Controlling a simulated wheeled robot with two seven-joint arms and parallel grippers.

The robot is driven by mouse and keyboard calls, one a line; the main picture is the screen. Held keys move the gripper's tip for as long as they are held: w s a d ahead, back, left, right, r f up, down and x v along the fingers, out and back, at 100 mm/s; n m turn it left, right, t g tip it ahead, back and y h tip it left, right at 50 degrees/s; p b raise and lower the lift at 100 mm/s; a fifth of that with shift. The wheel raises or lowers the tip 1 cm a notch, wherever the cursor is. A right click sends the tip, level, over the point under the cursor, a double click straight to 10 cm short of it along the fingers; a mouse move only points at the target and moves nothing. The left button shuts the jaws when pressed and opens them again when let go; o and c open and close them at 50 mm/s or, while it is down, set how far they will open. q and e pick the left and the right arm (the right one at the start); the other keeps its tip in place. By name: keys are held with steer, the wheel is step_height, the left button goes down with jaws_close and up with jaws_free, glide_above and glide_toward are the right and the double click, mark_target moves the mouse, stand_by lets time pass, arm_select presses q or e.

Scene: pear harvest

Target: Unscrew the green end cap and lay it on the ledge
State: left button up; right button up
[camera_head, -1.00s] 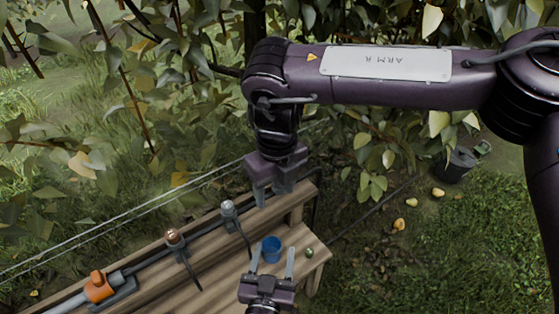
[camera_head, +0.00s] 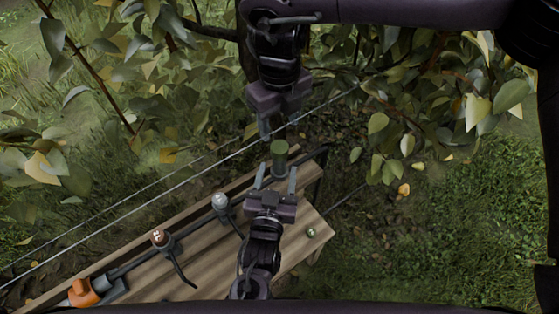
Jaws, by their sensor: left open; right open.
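A green cylinder (camera_head: 279,158), which looks like the green end cap, stands upright at the upper right end of the wooden bench's raised back edge (camera_head: 237,185), which may be the ledge. My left gripper (camera_head: 277,178) is open, its two fingers pointing up the picture, one on each side below the cylinder. I cannot tell whether they touch it. My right gripper (camera_head: 272,130) is open and empty, just above the cylinder with its fingers pointing down.
A dark pipe along the bench carries an orange fitting (camera_head: 83,292), a copper-topped fitting (camera_head: 158,238) and a grey-topped fitting (camera_head: 220,201). A small round green thing (camera_head: 311,232) lies on the bench top (camera_head: 295,241). Wires and leafy branches are behind.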

mark_target(278, 167)
arm_select(q)
steer(key=shift+w+d, duration=0.15)
steer(key=shift+w, duration=0.95)
steer(key=shift+w+d, duration=0.15)
steer(key=shift+w, duration=0.9)
jaws_close()
